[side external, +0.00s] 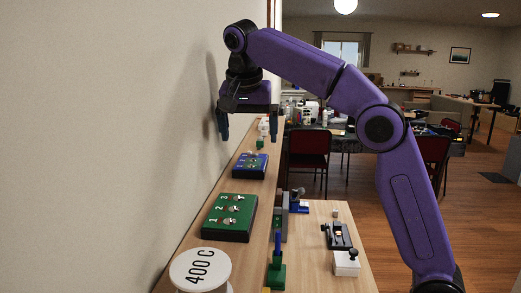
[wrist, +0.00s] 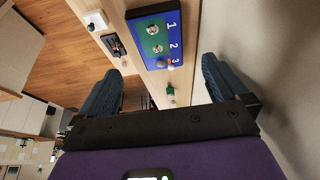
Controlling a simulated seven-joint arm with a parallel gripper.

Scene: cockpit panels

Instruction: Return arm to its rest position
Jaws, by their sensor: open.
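My purple arm is raised over the bench. My gripper (side external: 222,128) points down, open and empty, above the blue switch panel and close to the wall. In the wrist view its two dark fingers (wrist: 160,90) are spread wide with nothing between them. The blue panel (side external: 250,166), numbered 1, 2, 3, lies on the wooden bench below; it also shows in the wrist view (wrist: 165,22). A green panel (side external: 230,217) with numbered switches lies nearer the camera. No contact shows between my gripper and either panel.
A green and blue upright part (side external: 277,265), a black latch device (side external: 340,236) and a white block (side external: 346,263) are on the bench. The wall (side external: 90,140) bounds the left. Red chairs (side external: 308,147) stand behind.

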